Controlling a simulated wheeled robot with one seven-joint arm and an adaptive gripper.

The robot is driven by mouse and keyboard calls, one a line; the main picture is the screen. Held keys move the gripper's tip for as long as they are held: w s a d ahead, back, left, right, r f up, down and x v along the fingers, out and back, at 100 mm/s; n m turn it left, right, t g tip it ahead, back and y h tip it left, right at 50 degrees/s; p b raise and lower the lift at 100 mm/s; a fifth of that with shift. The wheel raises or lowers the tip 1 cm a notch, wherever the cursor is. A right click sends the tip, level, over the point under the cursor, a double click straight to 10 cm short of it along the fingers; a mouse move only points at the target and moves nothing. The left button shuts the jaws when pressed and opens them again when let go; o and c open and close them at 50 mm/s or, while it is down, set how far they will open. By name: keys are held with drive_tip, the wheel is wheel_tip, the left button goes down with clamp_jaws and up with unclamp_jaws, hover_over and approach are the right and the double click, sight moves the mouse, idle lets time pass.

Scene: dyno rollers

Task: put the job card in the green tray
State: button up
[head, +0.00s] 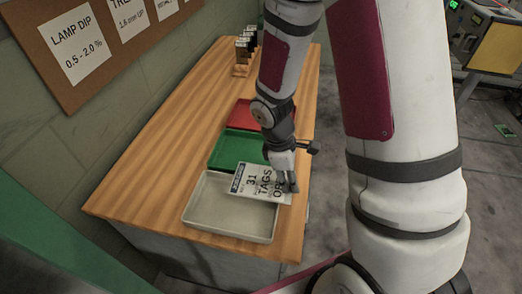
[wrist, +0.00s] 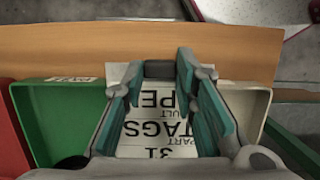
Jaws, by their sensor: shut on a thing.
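The job card (head: 250,181) is a white sheet with a blue strip and black print reading "31" and "TAGS". My gripper (head: 288,185) is shut on its right side in the head view. The card lies over the front part of the green tray (head: 226,150) and the back part of the pale grey tray. In the wrist view the card (wrist: 155,150) shows between the teal finger pads of my gripper (wrist: 160,75), upside down. The green tray (wrist: 45,115) is left of it there. I cannot tell whether the card touches a tray rim.
The pale grey tray (head: 210,211) looks empty. A red tray (head: 246,113) sits behind the green one on the wooden bench (head: 140,190). Small dark items (head: 243,52) stand at the bench's far end. A board with notices (head: 75,55) hangs on the left wall.

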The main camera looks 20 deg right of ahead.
drive_tip(key=w, duration=0.4)
drive_tip(key=w+f, duration=0.1)
drive_tip(key=w, duration=0.4)
drive_tip(key=w+d, duration=0.1)
drive_tip(key=w, duration=0.4)
drive_tip(key=shift+f, duration=0.15)
drive_tip(key=shift+w+f, duration=0.1)
drive_tip(key=shift+f, duration=1.65)
drive_tip(key=shift+f, duration=0.15)
drive_tip(key=o, duration=1)
drive_tip(key=shift+c, duration=0.2)
